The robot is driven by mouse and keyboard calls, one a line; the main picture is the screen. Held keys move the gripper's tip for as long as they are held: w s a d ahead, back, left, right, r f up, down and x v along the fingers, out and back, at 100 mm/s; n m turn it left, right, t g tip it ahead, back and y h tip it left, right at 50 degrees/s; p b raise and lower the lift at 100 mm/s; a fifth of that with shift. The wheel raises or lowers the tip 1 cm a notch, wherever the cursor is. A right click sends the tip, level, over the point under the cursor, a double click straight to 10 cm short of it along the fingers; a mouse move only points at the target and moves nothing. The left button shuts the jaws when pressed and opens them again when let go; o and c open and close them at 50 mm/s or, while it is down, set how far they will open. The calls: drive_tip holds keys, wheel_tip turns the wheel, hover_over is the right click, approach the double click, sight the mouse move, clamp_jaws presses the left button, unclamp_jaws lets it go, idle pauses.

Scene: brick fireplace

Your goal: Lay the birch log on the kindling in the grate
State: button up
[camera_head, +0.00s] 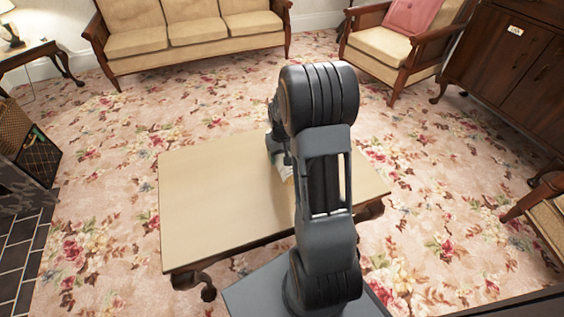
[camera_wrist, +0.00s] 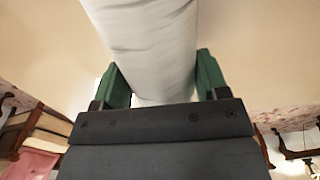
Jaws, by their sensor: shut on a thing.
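The birch log (camera_wrist: 145,40) is pale with faint grey marks. In the wrist view it runs from the top edge down between the two green fingers of my gripper (camera_wrist: 162,78), which are shut on it. In the head view only a small pale part of the log (camera_head: 285,172) shows beside my arm, over the table (camera_head: 215,205); my arm hides the rest. I cannot tell whether the log touches the tabletop. The grate and the kindling are not in view.
Dark hearth tiles (camera_head: 22,250) lie at the left edge, with a dark mesh-sided holder (camera_head: 38,158) behind them. A sofa (camera_head: 190,35) and an armchair (camera_head: 400,45) stand at the back. A cabinet (camera_head: 515,65) is at right. Flowered carpet between table and hearth is clear.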

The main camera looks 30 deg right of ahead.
drive_tip(key=shift+f+b, duration=0.35)
drive_tip(key=shift+f, duration=1.1)
drive_tip(key=shift+f, duration=0.15)
drive_tip(key=o, duration=1.2)
drive_tip(key=shift+c, duration=0.2)
